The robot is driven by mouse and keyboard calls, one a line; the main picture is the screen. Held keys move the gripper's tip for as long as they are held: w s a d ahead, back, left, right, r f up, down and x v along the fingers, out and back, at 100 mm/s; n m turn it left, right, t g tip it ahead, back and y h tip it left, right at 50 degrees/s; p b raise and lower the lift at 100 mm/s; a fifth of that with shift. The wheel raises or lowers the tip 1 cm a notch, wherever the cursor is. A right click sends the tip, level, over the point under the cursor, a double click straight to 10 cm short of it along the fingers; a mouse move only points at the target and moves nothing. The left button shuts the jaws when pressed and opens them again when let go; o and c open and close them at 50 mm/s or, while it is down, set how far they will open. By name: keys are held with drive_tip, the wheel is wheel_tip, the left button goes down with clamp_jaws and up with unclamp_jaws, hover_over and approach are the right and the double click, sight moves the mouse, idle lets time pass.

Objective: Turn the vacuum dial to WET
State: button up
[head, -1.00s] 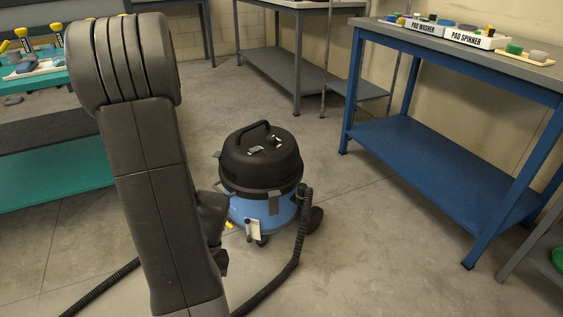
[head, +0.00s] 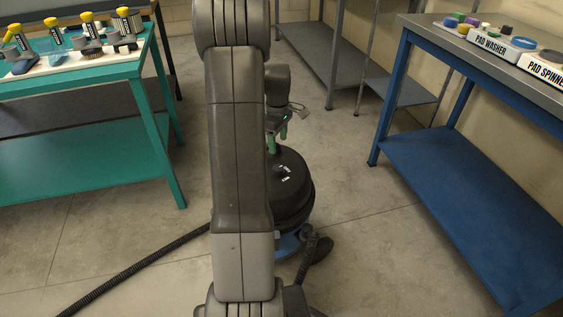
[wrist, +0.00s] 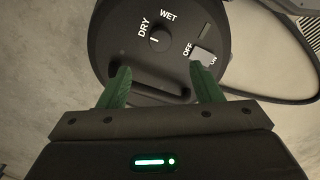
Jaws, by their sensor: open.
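The vacuum (head: 292,190) has a black domed lid and a blue lower body; it stands on the floor, partly hidden behind my arm. In the wrist view the round black dial (wrist: 162,39) sits on the lid between the white words DRY (wrist: 143,30) and WET (wrist: 168,16). Its short white mark is on its left side, nearer DRY. The black carry handle (wrist: 150,84) lies between dial and gripper in the picture. My gripper (wrist: 162,84) has green fingers, spread apart and empty. In the head view my gripper (head: 277,138) points down above the lid.
An OFF/ON rocker switch (wrist: 203,57) is right of the dial. A black hose (head: 140,265) curves along the floor. A teal bench (head: 85,160) stands left and a blue bench (head: 455,180) right. Floor between them is otherwise open.

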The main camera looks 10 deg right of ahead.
sight(278, 167)
wheel_tip(278, 167, down, 12)
drive_tip(key=b, duration=0.3)
drive_tip(key=shift+r, duration=0.2)
drive_tip(key=shift+c, duration=0.5)
drive_tip(key=c, duration=0.9)
